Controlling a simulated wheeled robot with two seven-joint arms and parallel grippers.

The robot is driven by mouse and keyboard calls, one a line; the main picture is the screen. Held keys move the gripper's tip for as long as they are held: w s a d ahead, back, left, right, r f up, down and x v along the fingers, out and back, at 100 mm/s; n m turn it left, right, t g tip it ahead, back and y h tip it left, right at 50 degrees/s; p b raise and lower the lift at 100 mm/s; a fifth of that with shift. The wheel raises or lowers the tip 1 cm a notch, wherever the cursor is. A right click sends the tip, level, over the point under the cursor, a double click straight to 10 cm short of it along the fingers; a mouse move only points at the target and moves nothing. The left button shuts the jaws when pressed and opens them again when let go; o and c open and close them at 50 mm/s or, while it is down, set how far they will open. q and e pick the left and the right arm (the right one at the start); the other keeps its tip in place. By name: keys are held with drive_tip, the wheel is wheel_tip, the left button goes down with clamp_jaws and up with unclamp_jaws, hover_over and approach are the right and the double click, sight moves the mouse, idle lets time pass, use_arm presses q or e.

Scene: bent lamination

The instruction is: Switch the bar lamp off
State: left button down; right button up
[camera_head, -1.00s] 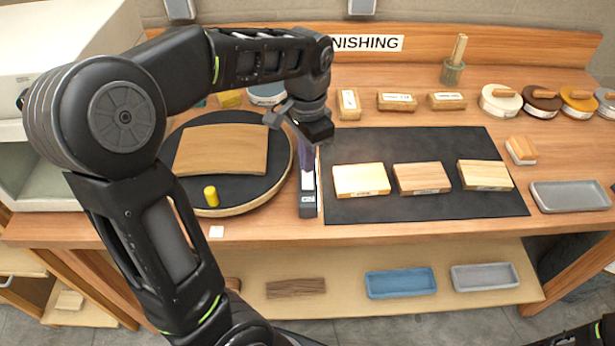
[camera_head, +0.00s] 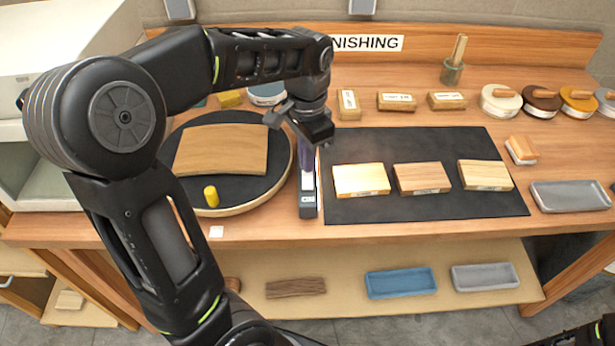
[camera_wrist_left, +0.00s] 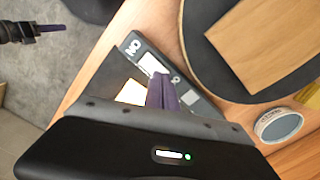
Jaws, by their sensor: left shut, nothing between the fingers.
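A slim dark grey bar-shaped unit (camera_head: 308,205), which I take for the bar lamp or its switch box, lies on the bench between the round turntable and the black mat. The left wrist view shows its top (camera_wrist_left: 133,45) with a white marking that seems to read "ON", a white panel and a pale square. My left gripper (camera_head: 305,155) points down over its far part, purple fingers shut and empty; in the left wrist view the fingertips (camera_wrist_left: 161,92) appear at or just above it. Contact is unclear. My right gripper (camera_wrist_left: 45,29) shows small, its jaws unclear.
Several wood blocks lie on the black mat (camera_head: 430,206). A grey tray (camera_head: 570,197) is at the right. The bench front strip is mostly clear.

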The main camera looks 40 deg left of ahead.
use_arm(q)
drive_tip(key=shift+f+b, duration=0.7)
drive_tip(key=shift+f, duration=0.25)
idle(0.4)
wheel_tip(320, 180, up, 7)
drive_tip(key=p, duration=0.6)
idle(0.6)
